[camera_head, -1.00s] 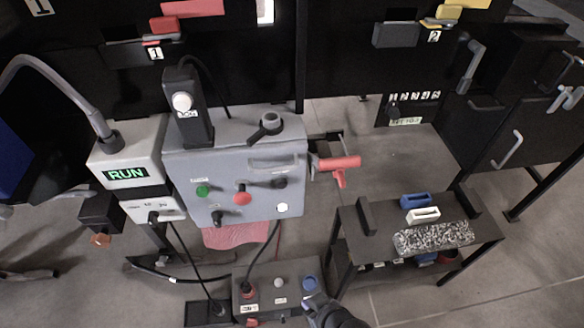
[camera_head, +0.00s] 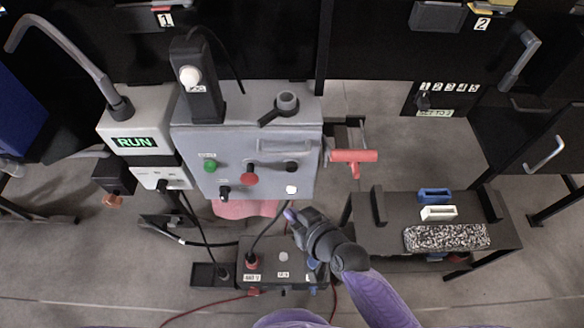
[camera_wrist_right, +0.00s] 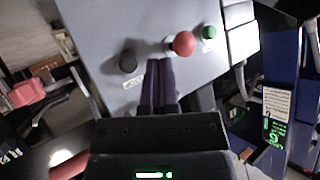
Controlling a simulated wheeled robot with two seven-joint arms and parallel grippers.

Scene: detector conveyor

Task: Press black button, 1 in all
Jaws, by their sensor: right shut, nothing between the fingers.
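The grey control box (camera_head: 268,140) carries a black button (camera_head: 292,167) on its front, to the right of a red mushroom button (camera_head: 250,179). A green button (camera_head: 210,165) is further left. In the right wrist view the black button (camera_wrist_right: 127,62) is left of the red button (camera_wrist_right: 183,44), and both are in clear sight. My right gripper (camera_head: 290,214) is shut and empty, just below the box's lower right in the head view. Its fingertips (camera_wrist_right: 160,66) point at the panel between the black and red buttons; contact cannot be told. My left gripper is not in view.
A red-handled lever (camera_head: 354,156) sticks out right of the box. A low pedestal with buttons (camera_head: 262,272) stands below. A bench (camera_head: 380,235) is at right.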

